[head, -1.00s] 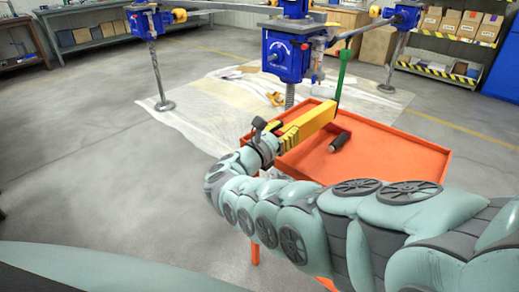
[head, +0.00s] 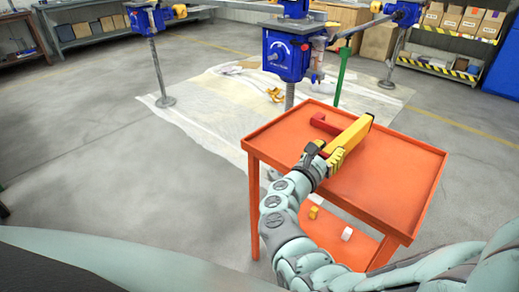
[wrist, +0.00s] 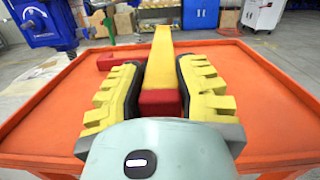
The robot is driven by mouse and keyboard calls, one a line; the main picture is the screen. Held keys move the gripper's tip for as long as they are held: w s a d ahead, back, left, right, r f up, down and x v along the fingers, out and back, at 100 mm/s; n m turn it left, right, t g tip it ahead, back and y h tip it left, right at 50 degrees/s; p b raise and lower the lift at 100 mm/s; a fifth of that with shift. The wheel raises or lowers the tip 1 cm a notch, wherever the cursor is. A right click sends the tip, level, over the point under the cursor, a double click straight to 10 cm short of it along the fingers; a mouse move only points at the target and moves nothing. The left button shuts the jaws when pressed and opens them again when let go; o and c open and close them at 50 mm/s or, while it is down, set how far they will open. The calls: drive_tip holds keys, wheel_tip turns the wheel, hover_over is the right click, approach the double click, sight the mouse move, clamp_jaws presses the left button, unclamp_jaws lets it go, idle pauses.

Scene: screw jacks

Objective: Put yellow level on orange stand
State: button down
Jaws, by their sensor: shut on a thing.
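The yellow level (head: 353,133) is a long yellow bar with a red near end. My gripper (head: 334,158) is shut on it near that end. In the wrist view the level (wrist: 161,60) runs forward between the two yellow-padded fingers (wrist: 160,85). The orange stand (head: 400,185) is a tray-topped table with a raised rim and a lower shelf. The level is over its top, left of the middle; I cannot tell whether it touches the surface. A red piece (head: 324,122) is on the stand beside the level, to its left, partly hidden by it.
A blue screw jack (head: 287,55) stands behind the stand, with a green post (head: 341,75) beside it. Small yellow (head: 313,212) and white (head: 346,233) things are on the lower shelf. The right part of the stand top is clear.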

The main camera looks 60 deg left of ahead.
drive_tip(key=d, duration=0.1)
drive_tip(key=w+d, duration=0.1)
drive_tip(key=d, duration=0.1)
drive_tip(key=shift+w+d+f, duration=0.15)
drive_tip(key=shift+w+d, duration=0.1)
drive_tip(key=shift+w, duration=0.15)
drive_tip(key=shift+a+f+b, duration=0.15)
drive_tip(key=shift+f+b, duration=0.5)
drive_tip(key=shift+f, duration=1.05)
drive_tip(key=c, duration=0.8)
unclamp_jaws()
drive_tip(key=shift+o, duration=0.2)
drive_tip(key=shift+s, duration=0.15)
drive_tip(key=v, duration=1.2)
drive_tip(key=shift+p, duration=0.3)
